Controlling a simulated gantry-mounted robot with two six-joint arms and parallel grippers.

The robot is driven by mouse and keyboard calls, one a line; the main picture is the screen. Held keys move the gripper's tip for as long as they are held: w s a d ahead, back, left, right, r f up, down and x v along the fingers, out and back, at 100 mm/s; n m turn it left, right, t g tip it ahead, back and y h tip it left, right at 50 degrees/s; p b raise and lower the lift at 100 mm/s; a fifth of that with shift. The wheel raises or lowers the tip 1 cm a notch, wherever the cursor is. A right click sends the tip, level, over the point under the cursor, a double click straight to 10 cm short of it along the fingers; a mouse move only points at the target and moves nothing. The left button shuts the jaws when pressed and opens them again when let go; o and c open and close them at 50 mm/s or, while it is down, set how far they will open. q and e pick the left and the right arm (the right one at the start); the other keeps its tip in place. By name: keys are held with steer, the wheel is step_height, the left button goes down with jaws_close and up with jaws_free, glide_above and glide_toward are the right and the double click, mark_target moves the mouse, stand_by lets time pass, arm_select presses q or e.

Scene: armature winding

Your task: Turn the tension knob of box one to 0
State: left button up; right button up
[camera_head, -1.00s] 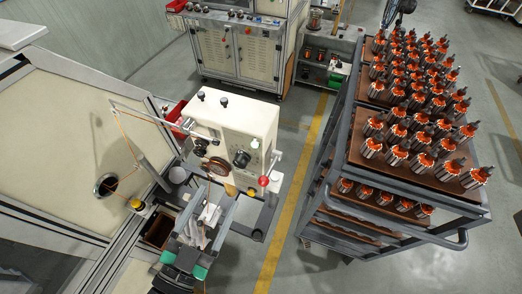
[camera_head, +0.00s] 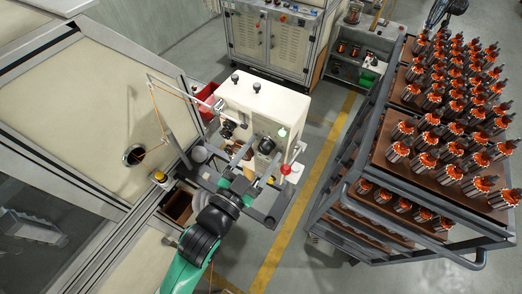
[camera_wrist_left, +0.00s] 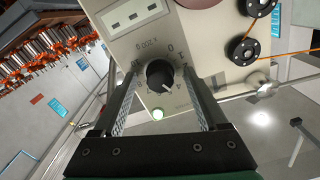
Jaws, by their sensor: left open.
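The cream tension box (camera_head: 262,104) stands on the machine's frame. On its front is a black round knob (camera_head: 266,146), which also shows in the left wrist view (camera_wrist_left: 160,74). A printed dial surrounds it, with a 0 just above it. The knob's white line points down and slightly right, near a figure that looks like 4. My left gripper (camera_head: 262,152) is open in front of the box. In the left wrist view its two fingers stand on either side of the knob, with gaps. I cannot tell how deep they reach.
A red ball-ended lever (camera_head: 286,169) stands right of the gripper. Black guide wheels (camera_wrist_left: 243,49) carry copper wire. A cart (camera_head: 385,195) of armatures stands at the right, beyond an open floor strip.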

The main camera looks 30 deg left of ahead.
arm_select(q)
jaws_close()
stand_by(0.3)
steer(key=shift+n, duration=0.4)
steer(key=n, duration=0.4)
steer(key=shift+n, duration=0.3)
steer(key=n+b, duration=0.1)
steer(key=n, duration=0.4)
steer(key=shift+d, duration=0.1)
steer(key=n+b, duration=0.1)
steer(key=n, duration=1)
steer(key=shift+r+b, duration=0.1)
steer(key=shift+b, duration=0.3)
